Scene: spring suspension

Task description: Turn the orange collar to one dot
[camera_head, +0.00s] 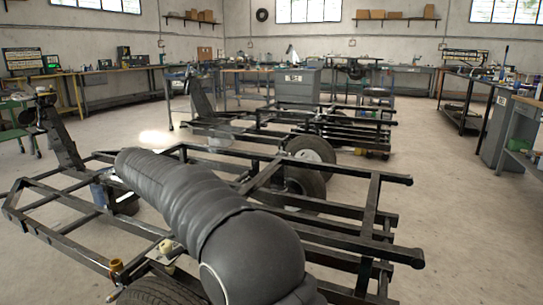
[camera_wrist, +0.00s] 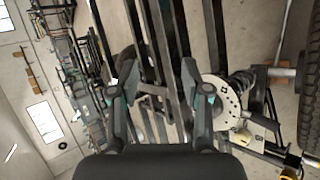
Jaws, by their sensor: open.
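A small orange-yellow piece (camera_head: 116,266) stands on the near left rail of the black frame in the head view. It may be the orange collar, but its dots are too small to see. The wrist view shows a dark coil spring (camera_wrist: 242,81) beside a pale round plate (camera_wrist: 219,101) with small dark marks, right of my gripper. I cannot make out an orange collar there. My gripper (camera_wrist: 158,68) is open, its two fingers apart with nothing held between them. Frame bars pass behind the fingers. In the head view I cannot make out my gripper clearly.
The black tube frame (camera_head: 392,220) fills the foreground, with a wheel (camera_head: 311,150) in its middle. A cream-coloured part (camera_head: 166,247) sits near the orange piece. A tyre (camera_wrist: 310,105) stands at the wrist view's right edge. Open floor (camera_head: 460,220) lies to the right.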

